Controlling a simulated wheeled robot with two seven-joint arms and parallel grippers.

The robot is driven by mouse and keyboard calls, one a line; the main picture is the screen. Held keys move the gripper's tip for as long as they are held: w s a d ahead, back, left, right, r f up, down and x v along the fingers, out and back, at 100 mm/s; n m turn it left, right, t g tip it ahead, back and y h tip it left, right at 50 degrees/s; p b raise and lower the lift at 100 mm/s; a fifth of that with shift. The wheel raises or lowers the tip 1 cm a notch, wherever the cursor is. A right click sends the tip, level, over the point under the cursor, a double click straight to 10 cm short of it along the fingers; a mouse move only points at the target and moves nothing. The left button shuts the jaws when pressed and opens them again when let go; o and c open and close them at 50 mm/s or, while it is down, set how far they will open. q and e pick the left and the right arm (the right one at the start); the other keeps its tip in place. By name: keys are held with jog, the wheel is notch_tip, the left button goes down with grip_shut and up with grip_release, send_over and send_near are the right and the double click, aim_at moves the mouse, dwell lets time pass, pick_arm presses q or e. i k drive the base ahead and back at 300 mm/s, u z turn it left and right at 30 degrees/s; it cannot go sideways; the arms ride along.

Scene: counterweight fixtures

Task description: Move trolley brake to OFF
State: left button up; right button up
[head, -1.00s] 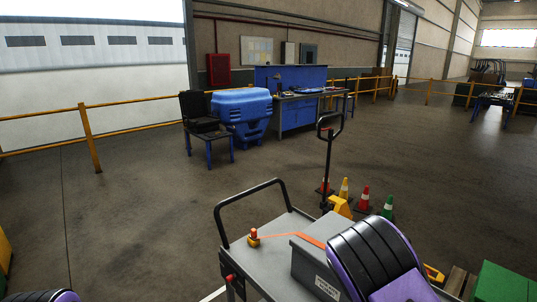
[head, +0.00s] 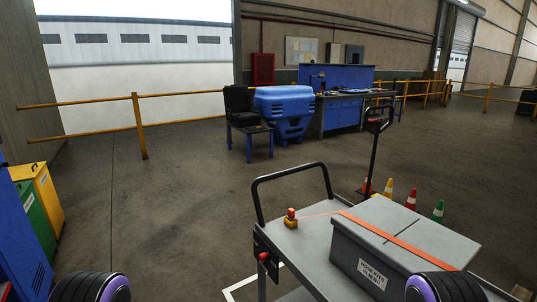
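A red-topped orange fitting (head: 290,218) sits on the deck at the end of an orange strap. Dark, purple-ringed parts of my arms show at the bottom edge. Neither gripper is in view.
A grey lidded box (head: 385,270) with a white label sits on the trolley under the strap. A pallet-jack handle (head: 377,122) and several cones (head: 411,198) stand behind. Coloured cabinets (head: 40,205) stand at left. Floor between them and the trolley is clear.

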aim_at(263, 257)
jog(key=u, duration=0.9)
jog(key=i, duration=0.4)
jog(key=z, duration=1.55)
